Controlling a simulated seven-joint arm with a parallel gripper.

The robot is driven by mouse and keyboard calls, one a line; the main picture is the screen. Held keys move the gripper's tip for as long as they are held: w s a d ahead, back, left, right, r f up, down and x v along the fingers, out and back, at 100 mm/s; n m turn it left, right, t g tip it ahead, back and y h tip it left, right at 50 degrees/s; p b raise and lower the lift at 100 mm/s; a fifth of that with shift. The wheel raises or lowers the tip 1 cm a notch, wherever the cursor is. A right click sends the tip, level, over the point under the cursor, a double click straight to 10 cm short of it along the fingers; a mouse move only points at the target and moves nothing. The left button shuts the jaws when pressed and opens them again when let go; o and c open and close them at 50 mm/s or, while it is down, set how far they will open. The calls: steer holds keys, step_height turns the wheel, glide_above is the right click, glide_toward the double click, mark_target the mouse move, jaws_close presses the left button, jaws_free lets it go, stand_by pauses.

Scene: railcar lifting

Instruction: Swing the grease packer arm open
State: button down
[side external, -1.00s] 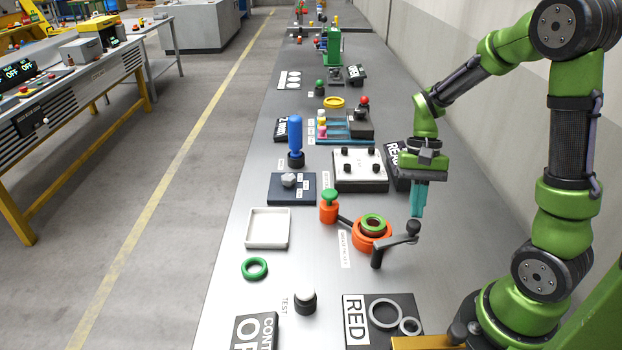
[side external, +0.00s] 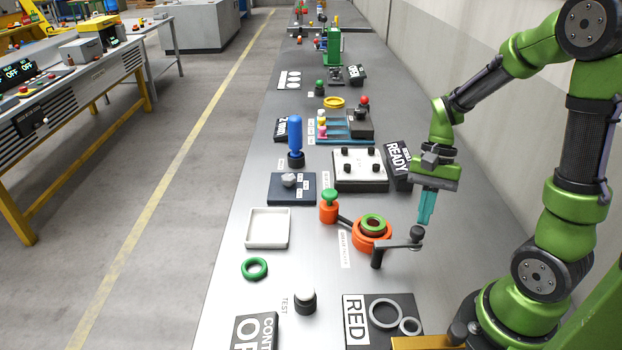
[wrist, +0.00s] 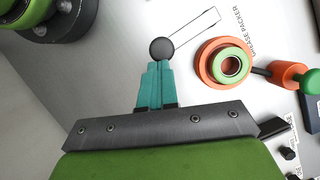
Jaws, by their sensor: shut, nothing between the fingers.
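The grease packer (side external: 371,234) is an orange round base with a green ring on top, joined to an orange cylinder with a green knob (side external: 329,205). Its grey arm (side external: 398,246) runs from a dark post to a dark round knob (side external: 417,233) at its right end. In the wrist view the arm (wrist: 195,27) lies beside the packer (wrist: 224,63), and its knob (wrist: 161,48) is just beyond my fingertips. My gripper (side external: 425,221) is shut and empty, teal fingers pointing down right by the knob. I cannot tell whether they touch it.
A RED panel with grey rings (side external: 383,318) lies in front of the packer. A white tray (side external: 268,228) and a green ring (side external: 254,268) are to its left. A white box with black knobs (side external: 360,167) and a READY sign (side external: 398,158) stand behind. The bench right of the knob is clear.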

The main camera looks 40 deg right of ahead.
steer(key=w+d+r, duration=0.3)
steer(key=d+r, duration=0.3)
steer(key=r, duration=0.3)
steer(key=shift+w+d+r, duration=0.15)
steer(key=shift+w+d, duration=0.2)
steer(key=shift+w, duration=0.05)
